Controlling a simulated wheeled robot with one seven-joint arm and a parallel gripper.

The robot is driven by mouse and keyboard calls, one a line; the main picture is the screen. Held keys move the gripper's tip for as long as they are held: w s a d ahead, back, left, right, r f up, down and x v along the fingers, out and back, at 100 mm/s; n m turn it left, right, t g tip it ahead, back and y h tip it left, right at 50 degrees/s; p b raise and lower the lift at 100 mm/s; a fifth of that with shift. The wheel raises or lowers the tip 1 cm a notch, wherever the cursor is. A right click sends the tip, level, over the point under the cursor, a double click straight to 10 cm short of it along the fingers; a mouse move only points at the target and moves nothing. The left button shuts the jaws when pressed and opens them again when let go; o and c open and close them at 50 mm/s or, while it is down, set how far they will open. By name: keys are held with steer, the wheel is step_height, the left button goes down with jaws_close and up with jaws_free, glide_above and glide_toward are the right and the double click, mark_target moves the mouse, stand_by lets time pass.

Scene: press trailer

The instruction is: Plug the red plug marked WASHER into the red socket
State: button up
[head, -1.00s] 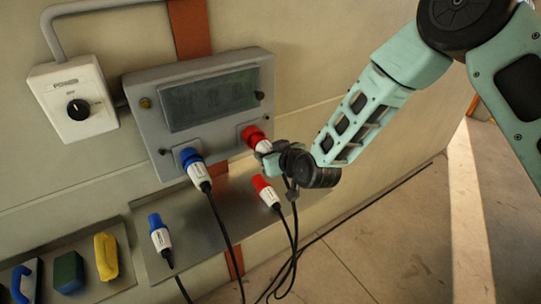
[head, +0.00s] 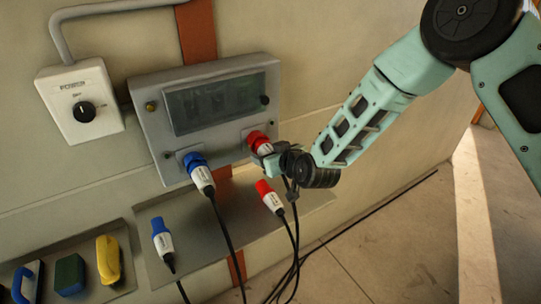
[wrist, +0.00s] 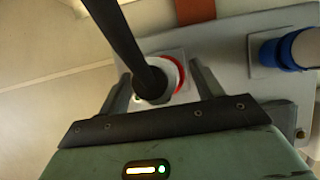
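A red plug with a white body (wrist: 165,76) sits at the red socket (head: 256,138) on the right of the grey panel. Its black cable (wrist: 128,42) crosses the wrist view. My gripper (wrist: 160,88) has one finger on each side of this plug, with gaps visible, so it looks open around it. It also shows in the head view (head: 270,158), where it partly hides the plug. A second red plug (head: 269,196) with a white body is over the metal shelf below, clear of my gripper. The plug labels are too small to read.
A blue plug (head: 200,173) is in the panel's blue socket, left of the red one. Another blue plug (head: 161,236) is over the shelf (head: 205,232). A white power switch box (head: 80,101) is at left. A tray holds several coloured items. Cables hang to the floor.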

steer(key=b+v, duration=0.6)
steer(key=v, duration=1.1)
steer(key=s+d+f+g+h+b, duration=0.1)
steer(key=s+d+g+h, duration=0.1)
steer(key=s, duration=0.6)
steer(key=s+d+f+g+h+b, duration=0.2)
steer(key=s+d+g, duration=0.2)
steer(key=s, duration=0.4)
steer(key=s+d+f+n+g+h+b, duration=0.1)
steer(key=s+d+g+h+b, duration=0.1)
steer(key=s, duration=0.6)
steer(key=d+g, duration=0.1)
steer(key=g, duration=0.1)
steer(key=shift+f+g+h, duration=0.3)
steer(key=shift+f+g, duration=0.05)
steer(key=shift+g, duration=0.05)
steer(key=shift+d, duration=0.1)
